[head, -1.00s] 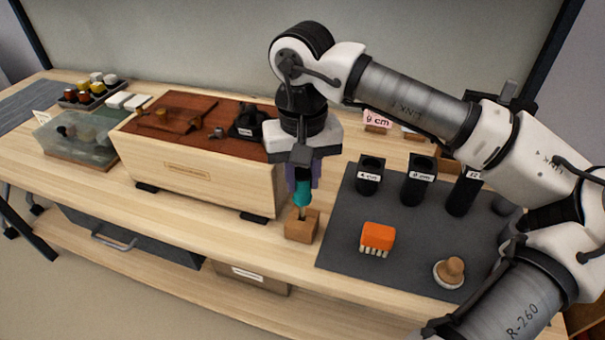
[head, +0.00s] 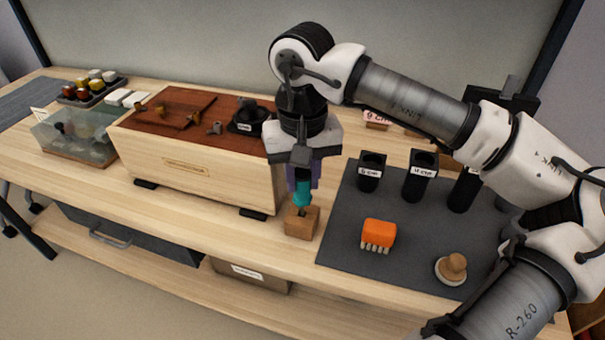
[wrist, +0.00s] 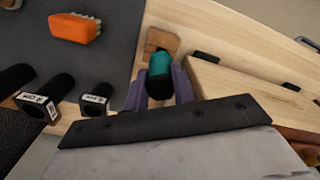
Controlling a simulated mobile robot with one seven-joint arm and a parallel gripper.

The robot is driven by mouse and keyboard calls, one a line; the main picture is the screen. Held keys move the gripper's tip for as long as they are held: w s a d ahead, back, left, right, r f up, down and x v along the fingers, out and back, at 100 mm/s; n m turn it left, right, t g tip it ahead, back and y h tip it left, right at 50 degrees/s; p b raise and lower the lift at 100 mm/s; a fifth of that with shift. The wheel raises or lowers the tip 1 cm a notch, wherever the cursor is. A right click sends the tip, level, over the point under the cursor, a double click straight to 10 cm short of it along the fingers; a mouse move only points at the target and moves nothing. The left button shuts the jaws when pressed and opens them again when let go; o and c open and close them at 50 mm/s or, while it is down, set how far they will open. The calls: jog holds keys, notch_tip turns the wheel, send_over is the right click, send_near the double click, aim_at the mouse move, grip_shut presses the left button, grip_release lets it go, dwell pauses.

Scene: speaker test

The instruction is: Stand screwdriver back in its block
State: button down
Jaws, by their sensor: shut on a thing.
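The screwdriver has a teal handle (head: 302,195) with a dark end and stands about upright. My gripper (head: 302,184) is shut on the handle, with purple fingers on its two sides. The small wooden block (head: 301,223) stands on the bench directly below. A short bit of shaft shows between handle and block, and its lower end meets the block's top, where the tip is hidden. In the wrist view, the handle (wrist: 160,73) sits between the fingers (wrist: 159,90) and covers part of the block (wrist: 163,40).
A large wooden case (head: 205,165) stands close to the left of the block. On the right, a dark mat (head: 335,235) holds an orange brush (head: 378,234), a wooden-knobbed tool (head: 452,268) and black labelled holders (head: 421,178). Bare bench lies in front of the block.

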jog(key=shift+f+b, duration=1.5)
jog(key=shift+b, duration=0.05)
dwell(1.8)
jog(key=c, duration=1.1)
grip_release()
